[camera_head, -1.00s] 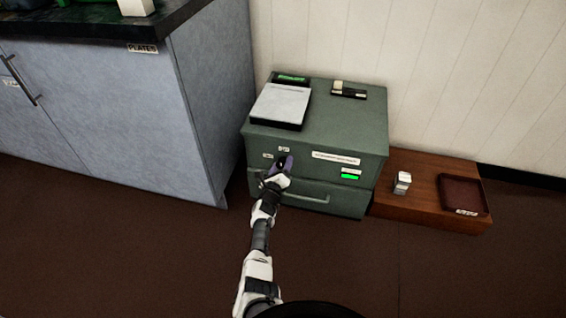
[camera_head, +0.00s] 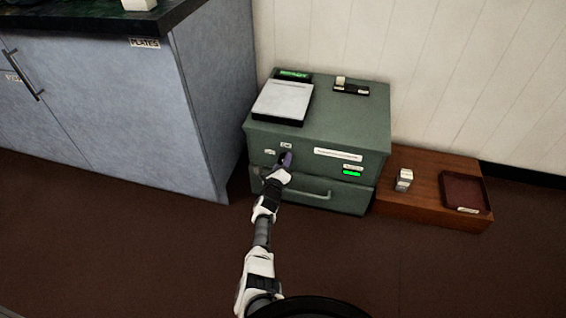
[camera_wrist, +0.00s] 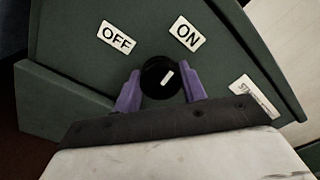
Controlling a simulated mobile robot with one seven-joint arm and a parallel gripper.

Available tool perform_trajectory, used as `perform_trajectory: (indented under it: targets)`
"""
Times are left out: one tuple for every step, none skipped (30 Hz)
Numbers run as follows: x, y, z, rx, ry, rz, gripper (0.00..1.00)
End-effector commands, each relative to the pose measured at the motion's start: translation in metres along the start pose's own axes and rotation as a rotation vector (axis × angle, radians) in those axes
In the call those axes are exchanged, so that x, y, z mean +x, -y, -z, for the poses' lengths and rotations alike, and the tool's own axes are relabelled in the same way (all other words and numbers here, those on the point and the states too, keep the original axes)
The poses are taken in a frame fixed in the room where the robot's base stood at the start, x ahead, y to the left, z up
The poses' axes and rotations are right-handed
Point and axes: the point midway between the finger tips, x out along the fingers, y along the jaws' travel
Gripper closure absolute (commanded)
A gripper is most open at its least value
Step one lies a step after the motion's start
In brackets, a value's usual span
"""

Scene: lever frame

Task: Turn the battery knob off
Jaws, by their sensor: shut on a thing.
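The battery knob (camera_wrist: 154,68) is a round black dial on the front of a green cabinet (camera_head: 340,125). A short white mark on it tilts up and right, towards the ON label (camera_wrist: 186,33). The OFF label (camera_wrist: 117,37) is up and left of the knob. My gripper (camera_wrist: 160,80) has its purple fingers on the knob's left and right sides, shut on it. In the head view my gripper (camera_head: 283,163) reaches the upper front panel and mostly hides the knob.
A green indicator (camera_head: 351,173) is lit at the right of the panel. The drawer handle (camera_head: 308,195) is below my gripper. A grey scale-like box (camera_head: 283,101) sits on top. A low wooden platform (camera_head: 425,195) with a tray (camera_head: 465,190) stands right; a blue-grey counter (camera_head: 120,110) stands left.

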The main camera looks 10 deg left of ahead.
Motion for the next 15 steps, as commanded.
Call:
perform_trajectory:
  targets:
    - [0.0005, -0.0002, 0.0002, -0.029, 0.001, 0.001, 0.81]
    - [0.0005, -0.0002, 0.0004, -0.051, 0.001, 0.002, 0.81]
    - [0.0005, -0.0001, 0.0006, -0.083, 0.002, 0.002, 0.81]
    - [0.0005, -0.0001, 0.0006, -0.108, 0.003, 0.003, 0.81]
    - [0.0006, -0.0002, 0.0005, -0.133, 0.003, 0.004, 0.81]
    - [0.0006, -0.0001, 0.0005, -0.168, 0.004, 0.005, 0.81]
    - [0.0006, 0.0000, 0.0005, -0.196, 0.004, 0.005, 0.81]
    - [0.0007, 0.0000, 0.0005, -0.225, 0.005, 0.006, 0.81]
    - [0.0007, 0.0000, 0.0003, -0.262, 0.006, 0.007, 0.81]
    - [0.0007, 0.0000, 0.0001, -0.291, 0.007, 0.008, 0.81]
    - [0.0007, 0.0000, -0.0001, -0.319, 0.008, 0.008, 0.81]
    - [0.0008, 0.0000, -0.0002, -0.357, 0.009, 0.009, 0.81]
    - [0.0008, 0.0001, -0.0001, -0.385, 0.009, 0.010, 0.81]
    - [0.0009, 0.0002, 0.0000, -0.414, 0.009, 0.011, 0.81]
    - [0.0010, 0.0003, -0.0001, -0.452, 0.010, 0.012, 0.81]
